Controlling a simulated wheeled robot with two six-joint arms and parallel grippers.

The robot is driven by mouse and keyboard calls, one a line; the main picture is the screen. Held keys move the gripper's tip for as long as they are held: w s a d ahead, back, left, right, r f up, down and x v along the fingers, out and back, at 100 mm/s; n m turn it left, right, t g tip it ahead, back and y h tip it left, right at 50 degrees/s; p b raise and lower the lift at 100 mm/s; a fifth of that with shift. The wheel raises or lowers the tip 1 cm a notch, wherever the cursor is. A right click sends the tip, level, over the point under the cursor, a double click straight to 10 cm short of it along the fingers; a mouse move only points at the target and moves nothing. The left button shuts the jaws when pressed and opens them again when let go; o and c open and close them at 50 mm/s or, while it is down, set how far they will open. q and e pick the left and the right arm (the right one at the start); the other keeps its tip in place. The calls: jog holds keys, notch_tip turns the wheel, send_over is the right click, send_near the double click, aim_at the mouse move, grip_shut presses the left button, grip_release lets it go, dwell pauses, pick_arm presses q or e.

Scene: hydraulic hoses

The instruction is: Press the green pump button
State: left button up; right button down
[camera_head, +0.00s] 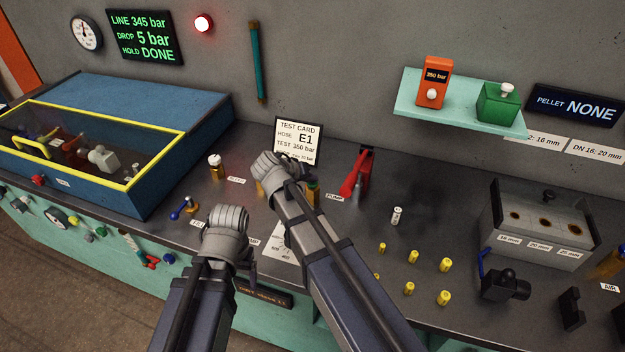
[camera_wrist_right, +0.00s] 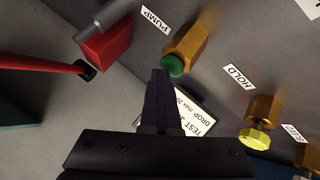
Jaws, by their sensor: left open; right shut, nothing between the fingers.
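The green pump button (camera_wrist_right: 173,66) caps a brass hexagonal body (camera_wrist_right: 187,46) beside the PUMP label (camera_wrist_right: 155,19) in the right wrist view. My right gripper (camera_wrist_right: 161,76) is shut and empty, its fingertips right at the near edge of the green button. I cannot tell whether they touch it. In the head view my right gripper (camera_head: 272,168) is over the bench in front of the test card and largely hides the button. My left gripper (camera_head: 228,220) is open, lower and further left, over the bench's front area; its fingers are mostly hidden.
A red pump with a lever (camera_head: 357,175) stands right of my right gripper. A yellow-topped brass valve (camera_wrist_right: 256,135) sits by the HOLD label. The test card (camera_head: 298,138) stands behind. Several small yellow fittings (camera_head: 445,264) lie to the right. The screen (camera_head: 145,37) reads HOLD DONE.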

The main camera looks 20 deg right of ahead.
aim_at(311, 185)
notch_tip(311, 185, up, 6)
jog(key=p, duration=0.6)
dwell(1.3)
